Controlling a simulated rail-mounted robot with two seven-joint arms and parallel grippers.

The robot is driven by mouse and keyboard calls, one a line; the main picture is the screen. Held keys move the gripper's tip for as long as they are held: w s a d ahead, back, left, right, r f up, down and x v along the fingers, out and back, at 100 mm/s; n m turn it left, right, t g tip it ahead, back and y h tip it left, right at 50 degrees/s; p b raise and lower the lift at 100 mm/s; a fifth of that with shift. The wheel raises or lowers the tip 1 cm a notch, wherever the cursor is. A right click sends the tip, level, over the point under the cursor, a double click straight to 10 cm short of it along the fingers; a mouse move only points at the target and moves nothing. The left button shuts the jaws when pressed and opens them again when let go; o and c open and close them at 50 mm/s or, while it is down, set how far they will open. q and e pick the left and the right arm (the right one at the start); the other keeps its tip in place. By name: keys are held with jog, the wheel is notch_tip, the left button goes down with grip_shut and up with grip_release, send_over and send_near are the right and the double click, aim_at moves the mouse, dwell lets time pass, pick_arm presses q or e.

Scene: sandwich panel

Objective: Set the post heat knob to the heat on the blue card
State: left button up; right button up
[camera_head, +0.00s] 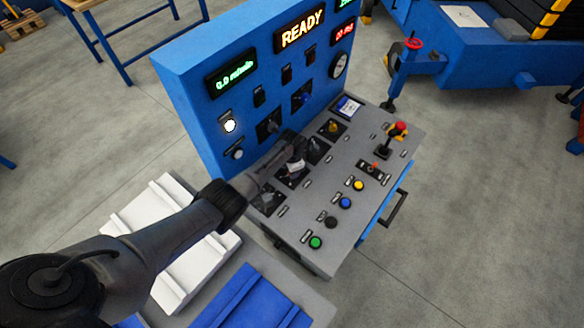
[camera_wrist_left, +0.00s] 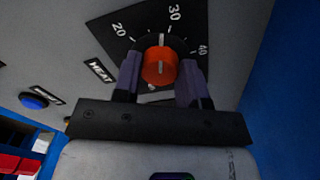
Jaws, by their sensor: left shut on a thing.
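The orange-red heat knob (camera_wrist_left: 160,66) sits on a black dial plate marked 20, 30 and 40, with a label reading HEAT beside it. Its white line points up, close to the 30 mark, slightly on the 20 side. My left gripper (camera_wrist_left: 161,80) has its two fingers on either side of the knob, shut on it. In the head view my left gripper (camera_head: 294,160) reaches down to the console's sloped panel and mostly hides the knob. My right gripper is out of view.
The console panel (camera_head: 318,245) also holds a yellow knob (camera_head: 333,127), a red-topped lever (camera_head: 400,129) and several coloured buttons, including a green one (camera_head: 316,242). The upright blue face has lit displays, one reading READY (camera_head: 302,29). White panels (camera_head: 165,205) lie at left.

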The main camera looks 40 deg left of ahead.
pick_arm(q)
jog(key=shift+m, duration=0.9)
jog(key=o, duration=0.9)
jog(key=shift+r, duration=0.1)
jog(key=shift+r+p, duration=0.3)
jog(key=shift+p, duration=0.1)
jog(key=shift+r+p, duration=1.8)
jog(key=shift+r, duration=4.7)
